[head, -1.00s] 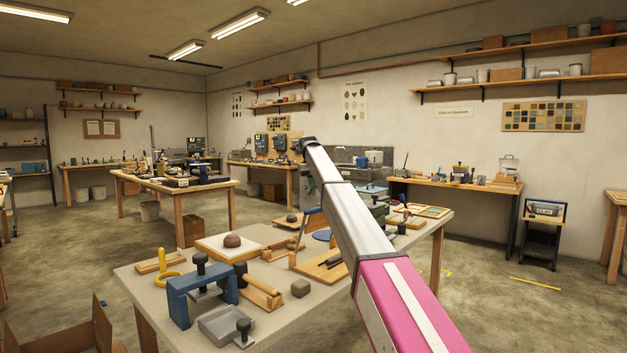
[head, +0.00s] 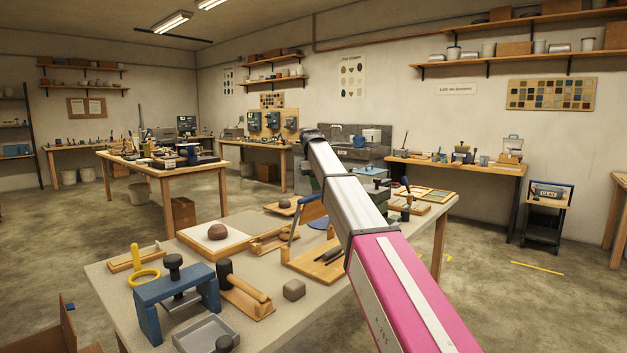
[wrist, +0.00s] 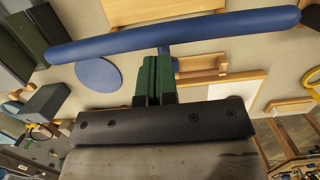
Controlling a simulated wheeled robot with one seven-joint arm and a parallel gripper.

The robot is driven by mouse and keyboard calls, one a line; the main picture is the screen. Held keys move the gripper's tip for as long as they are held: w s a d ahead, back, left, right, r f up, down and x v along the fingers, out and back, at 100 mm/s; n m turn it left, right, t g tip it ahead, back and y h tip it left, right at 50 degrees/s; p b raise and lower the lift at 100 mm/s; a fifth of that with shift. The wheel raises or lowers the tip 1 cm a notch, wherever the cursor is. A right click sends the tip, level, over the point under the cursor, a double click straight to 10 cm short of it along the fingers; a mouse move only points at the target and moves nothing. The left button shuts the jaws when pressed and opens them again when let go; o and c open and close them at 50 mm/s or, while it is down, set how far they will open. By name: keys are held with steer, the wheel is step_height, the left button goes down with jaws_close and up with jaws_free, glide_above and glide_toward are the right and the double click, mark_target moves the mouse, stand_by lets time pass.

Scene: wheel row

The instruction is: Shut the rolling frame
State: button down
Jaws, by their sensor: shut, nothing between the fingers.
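A wooden frame (head: 318,262) lies on the near bench (head: 265,322), beside my arm, with a thin blue-grey bar standing up slanted at its left side. I take it for the rolling frame; part of it is hidden behind my arm. In the wrist view a long blue bar (wrist: 190,35) crosses just beyond my gripper (wrist: 156,62), with a short blue stem under it. The green fingers are shut and empty, close to the bar. I cannot tell whether they touch it. In the head view my gripper is hidden or not clear.
On the near bench stand a blue press (head: 176,300), a wooden block with a roller (head: 243,290), a grey tray (head: 206,335) and a board with a clay lump (head: 218,232). A blue disc (wrist: 100,74) lies left of the fingers. Open floor surrounds the bench.

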steer(key=shift+s+d+f, duration=0.1)
steer(key=shift+d, duration=0.05)
stand_by(0.3)
steer(key=shift+s+d+f+t+y, duration=0.2)
steer(key=shift+s+d+t+y, duration=0.2)
steer(key=shift+s+d+y, duration=0.2)
steer(key=shift+s+d+f+t+y, duration=0.2)
steer(key=shift+s+d+t+y, duration=0.2)
steer(key=shift+s+d+y, duration=0.15)
steer(key=s+d+f+t+y, duration=0.2)
steer(key=s+d+f, duration=0.2)
steer(key=d, duration=0.2)
steer(key=shift+s+d+f+y, duration=0.35)
steer(key=shift+s+f, duration=0.05)
